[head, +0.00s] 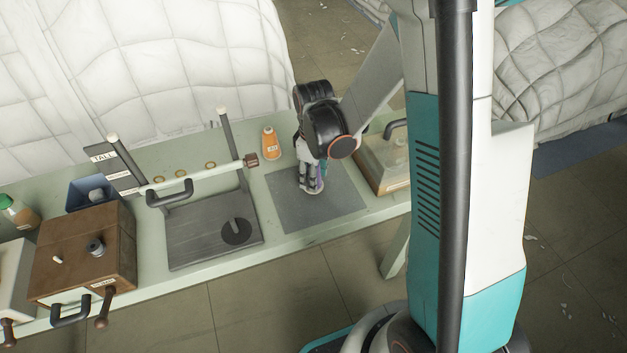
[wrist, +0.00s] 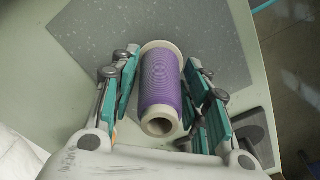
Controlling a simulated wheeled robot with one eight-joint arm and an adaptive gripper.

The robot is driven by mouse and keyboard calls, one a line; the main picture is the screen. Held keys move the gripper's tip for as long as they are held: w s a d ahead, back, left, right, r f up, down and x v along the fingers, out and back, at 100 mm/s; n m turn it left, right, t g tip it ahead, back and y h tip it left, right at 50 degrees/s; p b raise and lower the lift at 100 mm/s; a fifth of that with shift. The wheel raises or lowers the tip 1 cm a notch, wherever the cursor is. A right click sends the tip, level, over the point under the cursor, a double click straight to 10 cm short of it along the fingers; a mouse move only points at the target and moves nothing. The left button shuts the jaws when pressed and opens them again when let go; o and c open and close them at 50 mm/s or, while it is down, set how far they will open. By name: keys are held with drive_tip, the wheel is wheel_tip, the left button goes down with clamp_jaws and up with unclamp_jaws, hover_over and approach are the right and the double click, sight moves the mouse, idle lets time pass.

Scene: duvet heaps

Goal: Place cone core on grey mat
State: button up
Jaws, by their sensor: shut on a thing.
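The cone core is a spool wound with purple thread, with pale ends, and it shows between the fingers in the wrist view (wrist: 160,88). My gripper (wrist: 165,95) is shut on it, with teal pads on both sides. In the head view my gripper (head: 311,178) points down over the grey mat (head: 285,208), and the spool's pale base shows low at the mat's middle. The mat also shows behind the spool in the wrist view (wrist: 95,38). I cannot tell whether the base touches the mat.
A clear-lidded box (head: 380,165) is close on the right. A brown box (head: 80,255) and a blue bin (head: 85,197) are farther left.

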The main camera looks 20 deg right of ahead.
drive_tip(key=shift+f, duration=0.95)
drive_tip(key=shift+f+b, duration=0.2)
drive_tip(key=shift+b, duration=0.15)
drive_tip(key=o, duration=1.1)
drive_tip(key=shift+r, duration=0.2)
